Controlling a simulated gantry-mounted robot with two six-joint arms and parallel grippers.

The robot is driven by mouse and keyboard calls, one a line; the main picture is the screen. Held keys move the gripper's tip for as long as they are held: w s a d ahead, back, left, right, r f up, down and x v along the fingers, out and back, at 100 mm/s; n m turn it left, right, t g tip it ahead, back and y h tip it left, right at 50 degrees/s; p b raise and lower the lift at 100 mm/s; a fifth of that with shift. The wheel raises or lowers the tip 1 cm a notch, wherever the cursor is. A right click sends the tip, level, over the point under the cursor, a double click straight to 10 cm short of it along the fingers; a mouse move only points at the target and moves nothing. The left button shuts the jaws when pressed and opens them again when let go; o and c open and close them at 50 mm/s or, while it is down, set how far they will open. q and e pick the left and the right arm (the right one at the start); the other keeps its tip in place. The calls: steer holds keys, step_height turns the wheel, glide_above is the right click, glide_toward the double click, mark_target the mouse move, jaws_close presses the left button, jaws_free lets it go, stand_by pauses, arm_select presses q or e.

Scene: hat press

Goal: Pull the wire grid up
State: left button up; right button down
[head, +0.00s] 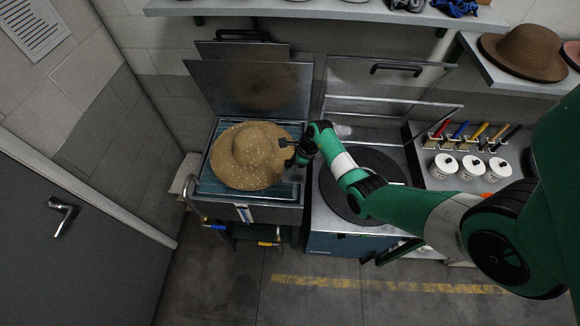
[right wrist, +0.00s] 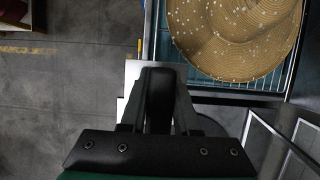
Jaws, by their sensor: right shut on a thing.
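A tan straw hat (head: 248,157) with pale specks lies on the wire grid (head: 208,184) of the left press. In the right wrist view the hat's brim (right wrist: 235,50) covers much of the wire grid (right wrist: 268,84). My right gripper (head: 286,151) is at the hat's right side, by the right part of the grid. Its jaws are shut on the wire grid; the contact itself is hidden. In the right wrist view the dark fingers (right wrist: 158,95) are just below the grid's near corner in the picture. My left gripper is not in view.
The left press lid (head: 225,85) stands open behind the hat. To the right is a second press with a round dark plate (head: 345,198) under my right arm. White pots (head: 470,167) and colored-handled tools stand further right. A shelf with a brown hat (head: 520,53) is above.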

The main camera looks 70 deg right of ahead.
steer(key=shift+w+r, duration=0.1)
steer(key=shift+r, duration=0.2)
steer(key=c, duration=0.9)
jaws_free()
steer(key=shift+o, duration=1.3)
steer(key=shift+f, duration=0.1)
steer(key=shift+s+r, duration=0.2)
steer(key=shift+r, duration=0.25)
steer(key=p+v, duration=0.2)
steer(key=v, duration=0.8)
steer(key=shift+s+r, duration=0.25)
steer(key=shift+r, duration=0.05)
